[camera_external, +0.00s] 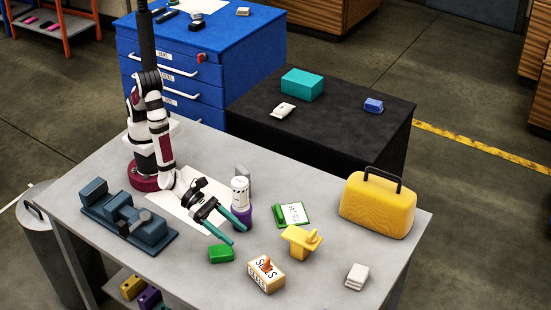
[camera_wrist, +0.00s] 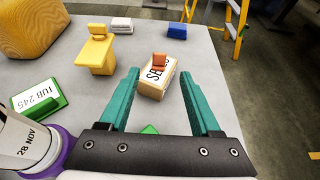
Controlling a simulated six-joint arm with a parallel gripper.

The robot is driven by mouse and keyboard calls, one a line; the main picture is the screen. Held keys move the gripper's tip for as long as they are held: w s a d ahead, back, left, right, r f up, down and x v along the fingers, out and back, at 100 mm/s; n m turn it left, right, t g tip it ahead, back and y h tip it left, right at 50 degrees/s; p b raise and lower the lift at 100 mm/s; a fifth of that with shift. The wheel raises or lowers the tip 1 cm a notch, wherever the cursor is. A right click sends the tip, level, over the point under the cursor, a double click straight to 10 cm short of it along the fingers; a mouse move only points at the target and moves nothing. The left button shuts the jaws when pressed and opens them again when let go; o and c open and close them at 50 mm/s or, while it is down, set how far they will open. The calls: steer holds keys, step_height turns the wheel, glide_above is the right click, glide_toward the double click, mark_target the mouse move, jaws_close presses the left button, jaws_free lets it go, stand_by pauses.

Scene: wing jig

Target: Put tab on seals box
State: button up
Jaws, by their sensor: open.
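The seals box (camera_external: 262,283) is a small tan box with black "SEALS" lettering, near the table's front edge. It also shows in the wrist view (camera_wrist: 151,91), beyond my fingertips. A small rust-orange upright piece (camera_external: 266,264) stands on its top, also seen in the wrist view (camera_wrist: 159,59). It looks like a tab; I cannot tell whether it is loose or fixed. My gripper (camera_external: 237,234), with teal fingers, is open and empty, above the table behind the box. In the wrist view the gripper (camera_wrist: 158,75) has its fingers spread to either side of the box's direction.
A green block (camera_external: 221,254) lies close to the fingers. A yellow piece (camera_external: 299,241), a green-framed label card (camera_external: 293,214), a white canister with purple base (camera_external: 240,192) and a yellow case (camera_external: 377,209) stand nearby. A white stack (camera_external: 357,276) lies right; a blue block (camera_wrist: 177,30) lies beyond the box.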

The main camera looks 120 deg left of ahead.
steer(key=s+a+r+n+g, duration=0.3)
steer(key=s+a+n, duration=0.3)
steer(key=s+n, duration=0.4)
steer(key=s+a+r+n+g+y, duration=0.1)
steer(key=s+a+r+n+g, duration=0.3)
steer(key=s+n, duration=0.6)
steer(key=s+a+r+n+g, duration=0.4)
steer(key=s+a+n, duration=0.5)
steer(key=s, duration=0.5)
steer(key=n+g, duration=0.1)
steer(key=g, duration=0.1)
steer(key=shift+a+g+y, duration=0.25)
steer(key=shift+g+y, duration=0.05)
steer(key=shift+y, duration=0.1)
